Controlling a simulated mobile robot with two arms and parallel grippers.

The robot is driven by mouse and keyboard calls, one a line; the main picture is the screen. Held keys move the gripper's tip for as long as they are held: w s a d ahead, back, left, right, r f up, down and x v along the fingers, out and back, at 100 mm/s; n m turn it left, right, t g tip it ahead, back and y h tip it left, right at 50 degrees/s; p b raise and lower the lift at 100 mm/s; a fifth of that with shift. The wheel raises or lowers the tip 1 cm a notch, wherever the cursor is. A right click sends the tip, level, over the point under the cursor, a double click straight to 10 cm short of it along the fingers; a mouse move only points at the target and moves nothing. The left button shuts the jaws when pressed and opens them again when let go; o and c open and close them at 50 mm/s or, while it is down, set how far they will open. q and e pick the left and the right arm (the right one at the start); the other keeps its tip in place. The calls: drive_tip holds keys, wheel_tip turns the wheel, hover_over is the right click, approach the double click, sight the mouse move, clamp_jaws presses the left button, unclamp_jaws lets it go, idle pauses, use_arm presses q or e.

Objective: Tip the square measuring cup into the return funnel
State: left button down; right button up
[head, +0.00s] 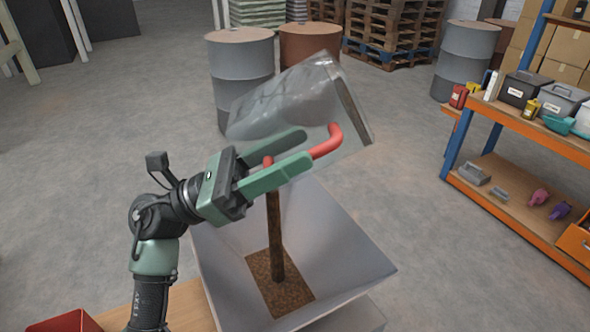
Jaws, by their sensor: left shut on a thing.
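The square measuring cup (290,104) is clear, with a red handle (330,142). It is tilted steeply above the return funnel. My left gripper (290,158) is shut on the red handle. The return funnel (345,252) is a grey, square-mouthed hopper below the cup. A narrow brown stream (275,225) runs from under the gripper down into the funnel. Brown grainy material (283,290) covers the funnel's bottom. The cup's pouring edge is partly hidden behind my gripper. My right gripper is not in view.
An orange and blue shelf (530,135) with bins and bottles stands at the right. Grey drums (238,75) and a rusty drum (308,48) stand behind the cup. A red box (65,322) is at the lower left.

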sight(276, 131)
use_arm(q)
drive_tip(key=shift+a+r+g+h+b, duration=0.15)
drive_tip(key=shift+a+h+b, duration=0.3)
drive_tip(key=shift+b, duration=0.5)
drive_tip(key=shift+a+g+h+b, duration=0.15)
drive_tip(key=shift+a+h+b, duration=0.3)
drive_tip(key=shift+b, duration=0.5)
drive_tip(key=shift+d, duration=0.1)
drive_tip(key=shift+r, duration=0.1)
wheel_tip(276, 131, up, 3)
drive_tip(key=y+p, duration=0.4)
drive_tip(key=p, duration=0.5)
drive_tip(key=shift+r+y, duration=0.15)
drive_tip(key=shift+y, duration=0.15)
drive_tip(key=shift+y+p, duration=0.5)
drive_tip(key=shift+p, duration=0.1)
drive_tip(key=shift+f, duration=0.25)
